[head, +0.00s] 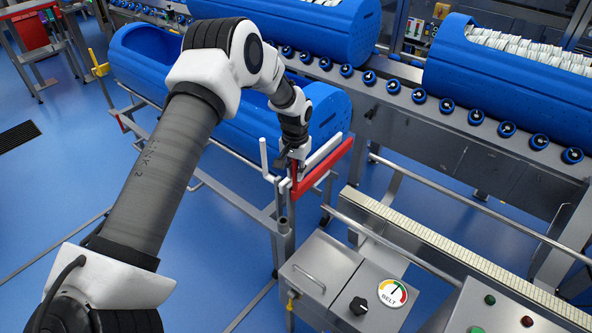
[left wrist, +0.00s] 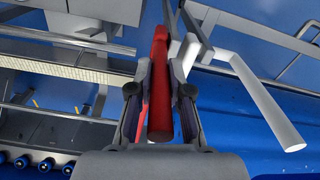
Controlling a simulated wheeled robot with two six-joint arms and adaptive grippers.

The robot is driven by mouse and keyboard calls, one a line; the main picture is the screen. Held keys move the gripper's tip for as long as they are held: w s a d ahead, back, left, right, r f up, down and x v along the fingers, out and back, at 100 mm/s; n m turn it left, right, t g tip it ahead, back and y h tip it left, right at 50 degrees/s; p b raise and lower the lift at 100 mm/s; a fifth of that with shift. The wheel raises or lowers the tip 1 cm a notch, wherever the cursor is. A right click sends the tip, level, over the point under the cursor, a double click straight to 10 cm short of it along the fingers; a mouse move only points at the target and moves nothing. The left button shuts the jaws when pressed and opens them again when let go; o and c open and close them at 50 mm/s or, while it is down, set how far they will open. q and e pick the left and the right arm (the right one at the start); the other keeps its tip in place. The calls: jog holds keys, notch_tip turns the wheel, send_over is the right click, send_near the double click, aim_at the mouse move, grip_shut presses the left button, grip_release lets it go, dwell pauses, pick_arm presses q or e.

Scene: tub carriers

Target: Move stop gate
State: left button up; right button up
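The stop gate shows as a red bar (head: 325,168) at the middle of the head view, with a short upright red handle at its near left end. The red handle (left wrist: 159,95) runs up the middle of the left wrist view. My left gripper (head: 296,160) is at this handle, one finger on each side, and looks shut on it. The left wrist view shows the fingers (left wrist: 159,68) close against the red handle; the exact contact is hard to see. My right gripper is in neither view.
A white bar (head: 323,152) lies just behind the red bar, and a white post (head: 263,156) stands left of it. A blue tub (head: 330,115) lies behind the gripper. A roller conveyor (head: 420,95) carries more tubs. A control box with a belt dial (head: 393,293) stands in front.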

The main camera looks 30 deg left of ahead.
pick_arm(q)
jog(key=o, duration=0.4)
jog(key=shift+w, duration=0.15)
notch_tip(320, 180, up, 12)
dwell(0.5)
